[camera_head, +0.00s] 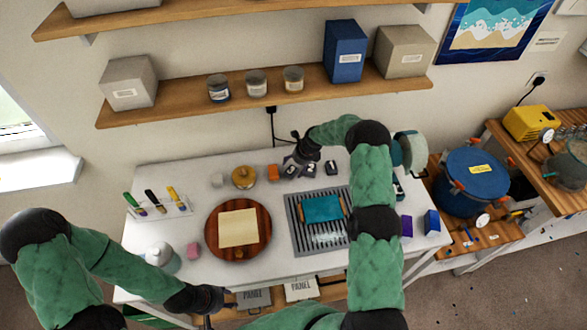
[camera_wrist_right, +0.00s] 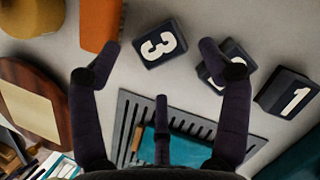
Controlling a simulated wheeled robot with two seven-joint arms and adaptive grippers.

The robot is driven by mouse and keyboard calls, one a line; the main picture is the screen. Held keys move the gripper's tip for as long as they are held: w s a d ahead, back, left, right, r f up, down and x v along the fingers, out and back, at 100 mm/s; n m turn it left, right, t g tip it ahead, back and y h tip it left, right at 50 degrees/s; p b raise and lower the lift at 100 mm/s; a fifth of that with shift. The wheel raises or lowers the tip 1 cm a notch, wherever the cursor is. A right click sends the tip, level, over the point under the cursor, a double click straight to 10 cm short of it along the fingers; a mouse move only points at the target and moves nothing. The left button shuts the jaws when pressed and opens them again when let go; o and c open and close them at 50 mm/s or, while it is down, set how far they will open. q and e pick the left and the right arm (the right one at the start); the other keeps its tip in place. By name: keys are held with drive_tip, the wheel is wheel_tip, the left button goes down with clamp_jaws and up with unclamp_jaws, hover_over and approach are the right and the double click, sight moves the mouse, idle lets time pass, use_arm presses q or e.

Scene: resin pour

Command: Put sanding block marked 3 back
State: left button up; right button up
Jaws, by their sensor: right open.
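The sanding block marked 3 (camera_wrist_right: 160,45) is dark with a white top bearing the digit. It lies on the white table beside an orange block; in the head view it is the leftmost dark block (camera_head: 291,171). My right gripper (camera_wrist_right: 165,68) is open above the table, its fingers spread on either side of block 3 and apart from it; in the head view it hangs over the row of blocks (camera_head: 299,158). A second numbered block (camera_wrist_right: 229,62) is partly hidden by a finger. The block marked 1 (camera_wrist_right: 288,92) lies farther right. My left gripper (camera_head: 208,300) is low at the table's front edge.
The orange block (camera_wrist_right: 101,22) stands close left of block 3. A slotted grey tray (camera_head: 293,232) with a teal item (camera_head: 322,208) lies in front. A round wooden board (camera_head: 213,243) is to the left. A blue pot (camera_head: 470,180) stands on the right bench.

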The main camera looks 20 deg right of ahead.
drive_tip(key=v, duration=0.8)
idle(0.4)
